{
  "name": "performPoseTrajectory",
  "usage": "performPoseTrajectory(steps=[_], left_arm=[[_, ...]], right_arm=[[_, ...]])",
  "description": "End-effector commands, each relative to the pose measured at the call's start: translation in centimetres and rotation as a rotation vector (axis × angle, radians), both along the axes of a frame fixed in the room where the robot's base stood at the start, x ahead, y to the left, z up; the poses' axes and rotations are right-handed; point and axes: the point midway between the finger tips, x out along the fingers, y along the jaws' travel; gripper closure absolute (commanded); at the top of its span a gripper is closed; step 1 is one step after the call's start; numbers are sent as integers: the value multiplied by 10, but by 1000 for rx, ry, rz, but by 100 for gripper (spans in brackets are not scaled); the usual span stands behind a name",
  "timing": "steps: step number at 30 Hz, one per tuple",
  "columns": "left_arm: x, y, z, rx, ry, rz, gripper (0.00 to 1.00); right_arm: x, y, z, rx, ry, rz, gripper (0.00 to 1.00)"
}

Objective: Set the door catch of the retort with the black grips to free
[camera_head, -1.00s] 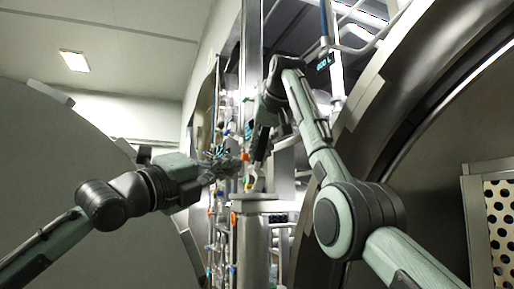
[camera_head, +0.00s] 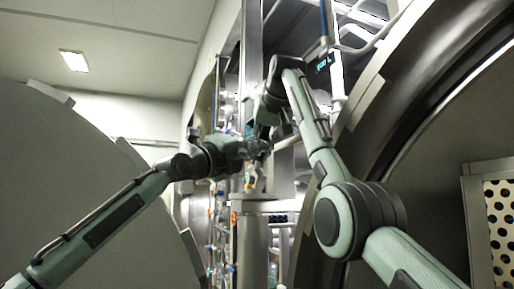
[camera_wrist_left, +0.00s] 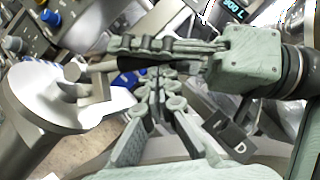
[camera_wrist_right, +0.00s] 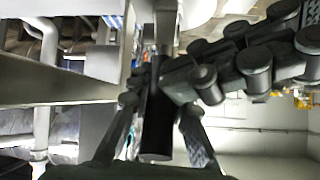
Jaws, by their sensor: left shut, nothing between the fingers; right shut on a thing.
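My right gripper (camera_wrist_right: 157,118) is shut around a black cylindrical grip (camera_wrist_right: 156,135) in the right wrist view; in the head view it hangs down beside the steel column. My left gripper (camera_wrist_left: 158,92) is shut and empty, its fingertips close to the right gripper in the left wrist view. In the head view the left gripper (camera_head: 262,148) is beside the right one, above a round steel post (camera_head: 254,225). The post's broad steel head (camera_wrist_left: 40,100) shows in the left wrist view. I cannot clearly make out the door catch or its setting.
A large round retort opening (camera_head: 400,150) with a perforated basket (camera_head: 500,215) is on the right. A big grey disc (camera_head: 80,190) fills the left. Pipes and valves crowd the gap between. A small lit display (camera_head: 324,63) is above.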

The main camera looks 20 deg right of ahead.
Motion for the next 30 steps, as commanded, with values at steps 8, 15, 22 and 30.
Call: performPoseTrajectory(steps=[8, 15, 22, 30], left_arm=[[1, 0, 1, 0, 1, 0, 100], [8, 0, 9, -4, 38, 2, 100], [16, 4, 13, -10, 59, 8, 100], [17, 6, 13, -12, 59, 12, 100]], right_arm=[[0, 0, 0, 0, 0, 0, 100], [0, 0, 0, 0, 0, 0, 100], [-1, 0, -1, 0, 6, 0, 100], [-1, 0, -1, 0, 6, 0, 59]])
